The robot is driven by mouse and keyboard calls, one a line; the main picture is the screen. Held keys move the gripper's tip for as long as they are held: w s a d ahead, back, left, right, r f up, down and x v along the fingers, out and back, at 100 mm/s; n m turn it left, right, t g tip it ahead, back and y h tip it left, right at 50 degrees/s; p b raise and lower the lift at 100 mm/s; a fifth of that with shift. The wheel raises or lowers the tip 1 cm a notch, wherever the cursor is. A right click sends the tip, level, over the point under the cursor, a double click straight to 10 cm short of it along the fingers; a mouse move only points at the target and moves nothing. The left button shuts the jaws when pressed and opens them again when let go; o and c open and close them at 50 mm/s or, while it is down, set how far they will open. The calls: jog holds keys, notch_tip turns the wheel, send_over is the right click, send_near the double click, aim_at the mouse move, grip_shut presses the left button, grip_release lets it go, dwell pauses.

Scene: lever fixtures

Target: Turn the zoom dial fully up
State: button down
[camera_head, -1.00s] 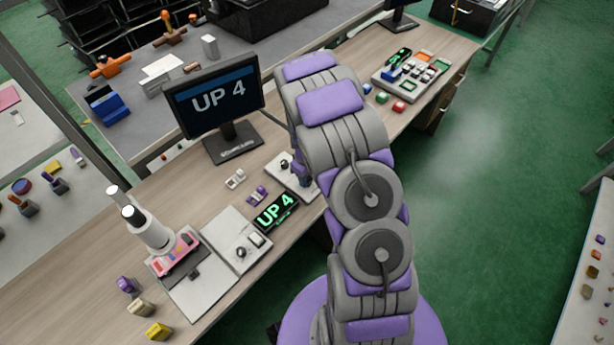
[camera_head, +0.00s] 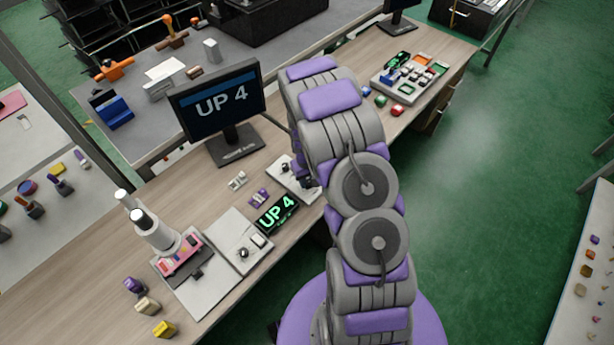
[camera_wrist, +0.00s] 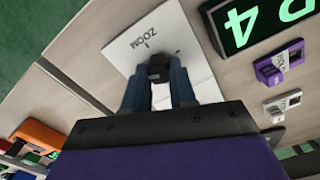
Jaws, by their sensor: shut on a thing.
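The zoom dial (camera_wrist: 159,68) is a small black knob on a white plate (camera_wrist: 182,32) marked ZOOM in the wrist view. My gripper (camera_wrist: 157,85) is shut on the dial, with a dark blue-grey finger on either side of it. The fingers and dial cover part of the plate.
A purple switch (camera_head: 259,198) and a white switch (camera_head: 237,181) lie left of the plate. A microscope-like device (camera_head: 155,232) stands further left on the desk. A button panel (camera_head: 410,78) and coloured blocks (camera_head: 381,101) are to the right.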

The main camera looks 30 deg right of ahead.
jog(key=m+p, duration=0.1)
jog(key=m, duration=0.1)
jog(key=m+p, duration=0.1)
jog(key=shift+w+d+r+m, duration=0.1)
jog(key=shift+w+r+m, duration=0.1)
jog(key=shift+m, duration=0.2)
jog(key=m+p, duration=0.1)
jog(key=m, duration=0.3)
jog(key=shift+s+m, duration=0.1)
jog(key=shift+m, duration=0.2)
jog(key=m+p, duration=0.1)
jog(key=m, duration=0.3)
jog(key=shift+d, duration=0.1)
jog(key=m, duration=0.4)
jog(key=shift+f, duration=0.1)
jog(key=m, duration=0.7)
jog(key=shift+s, duration=0.2)
jog(key=m, duration=0.4)
jog(key=shift+m+b, duration=0.35)
jog(key=shift+m, duration=1.75)
